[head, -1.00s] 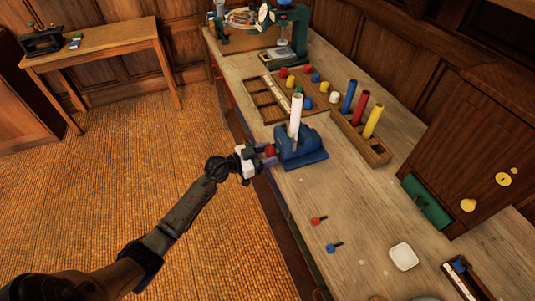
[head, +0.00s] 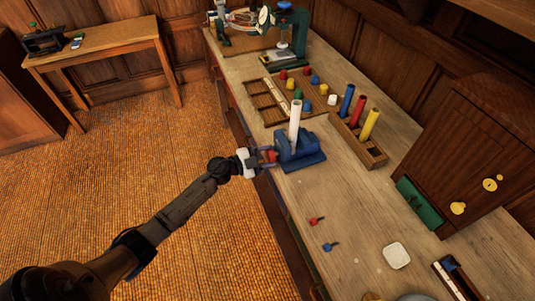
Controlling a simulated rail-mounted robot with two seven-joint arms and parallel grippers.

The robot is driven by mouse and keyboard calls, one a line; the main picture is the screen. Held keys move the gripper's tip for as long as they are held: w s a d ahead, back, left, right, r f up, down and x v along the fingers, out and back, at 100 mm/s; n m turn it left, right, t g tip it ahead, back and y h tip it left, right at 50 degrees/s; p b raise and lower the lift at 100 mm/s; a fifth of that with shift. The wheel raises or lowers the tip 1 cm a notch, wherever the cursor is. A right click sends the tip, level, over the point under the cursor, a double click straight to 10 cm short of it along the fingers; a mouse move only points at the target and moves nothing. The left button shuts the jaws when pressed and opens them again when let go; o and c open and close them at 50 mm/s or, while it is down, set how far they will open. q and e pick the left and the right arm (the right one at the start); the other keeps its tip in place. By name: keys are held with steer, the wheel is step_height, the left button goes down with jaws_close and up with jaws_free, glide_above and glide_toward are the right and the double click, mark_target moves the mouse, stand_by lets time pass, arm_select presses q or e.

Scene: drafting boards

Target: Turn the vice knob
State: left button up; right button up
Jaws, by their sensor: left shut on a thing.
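The blue vice (head: 298,150) stands near the front edge of the workbench, with a white tube (head: 295,121) upright in it. The red vice knob (head: 270,156) is on the vice's left side. My left gripper (head: 266,157) is at the knob, its fingers around it, and it is shut on the knob. The gripper partly hides the knob. My right gripper does not show.
A wooden rack (head: 362,144) with blue, red and yellow tubes stands right of the vice. Behind are a divided tray (head: 266,102) and several coloured caps. A red key-like piece (head: 316,221) and a blue one (head: 331,246) lie in front, near a white dish (head: 396,256).

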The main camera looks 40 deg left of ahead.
arm_select(q)
steer(key=m, duration=0.4)
steer(key=shift+m, duration=0.3)
steer(key=m+b, duration=0.1)
steer(key=m, duration=0.4)
steer(key=shift+r, duration=0.15)
steer(key=m+b, duration=0.2)
steer(key=m, duration=0.4)
steer(key=m+b, duration=0.2)
steer(key=m, duration=0.2)
steer(key=shift+r, duration=0.15)
steer(key=m+b, duration=0.3)
steer(key=m, duration=0.3)
steer(key=shift+d, duration=0.15)
steer(key=m+b, duration=0.3)
steer(key=m, duration=0.2)
steer(key=shift+s+d, duration=0.1)
steer(key=m+b, duration=0.2)
steer(key=m, duration=0.3)
steer(key=shift+m+b, duration=0.3)
steer(key=shift+m, duration=0.1)
steer(key=m+b, duration=0.1)
steer(key=m, duration=0.3)
steer(key=shift+s+d+b, duration=0.1)
steer(key=shift+b, duration=0.3)
